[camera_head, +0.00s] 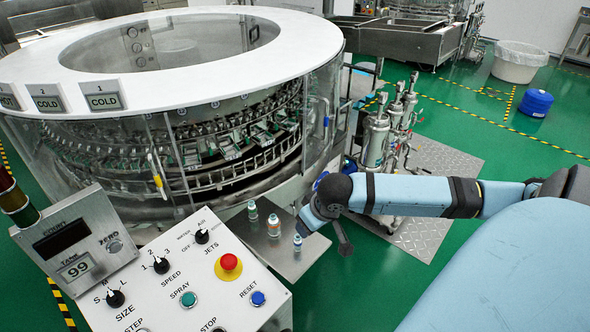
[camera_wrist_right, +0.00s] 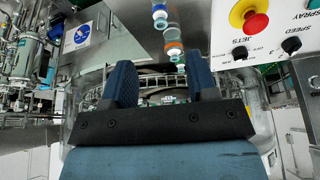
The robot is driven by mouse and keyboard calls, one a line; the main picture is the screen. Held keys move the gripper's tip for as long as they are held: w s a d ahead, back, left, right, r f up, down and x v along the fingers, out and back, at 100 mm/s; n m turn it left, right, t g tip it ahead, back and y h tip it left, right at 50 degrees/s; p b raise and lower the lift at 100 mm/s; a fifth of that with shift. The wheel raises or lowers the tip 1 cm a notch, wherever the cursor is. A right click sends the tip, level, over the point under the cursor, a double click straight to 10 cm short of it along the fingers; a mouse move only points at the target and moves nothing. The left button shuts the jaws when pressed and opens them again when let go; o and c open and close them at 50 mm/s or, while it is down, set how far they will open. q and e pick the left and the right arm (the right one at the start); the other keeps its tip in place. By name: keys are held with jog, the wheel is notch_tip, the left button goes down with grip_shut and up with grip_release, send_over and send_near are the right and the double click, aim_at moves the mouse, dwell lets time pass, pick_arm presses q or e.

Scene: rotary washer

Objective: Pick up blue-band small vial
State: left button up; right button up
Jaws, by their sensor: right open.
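My left gripper is not in view.
The control panel (camera_head: 185,282) with a red stop button (camera_head: 229,266) stands left of the vials. The large rotary washer (camera_head: 190,80) rises behind them. Metal cylinders and piping (camera_head: 378,138) stand behind my right arm.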

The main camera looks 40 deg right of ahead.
aim_at(299, 237)
jog(key=x, duration=0.6)
jog(key=shift+w+f, duration=0.15)
jog(key=shift+f, duration=0.05)
jog(key=shift+w+x, duration=0.1)
jog(key=shift+x, duration=1.4)
jog(key=shift+w+x, duration=0.15)
jog(key=shift+x, duration=1.4)
jog(key=shift+r, duration=0.15)
jog(key=shift+c, duration=0.2)
jog(key=c, duration=0.9)
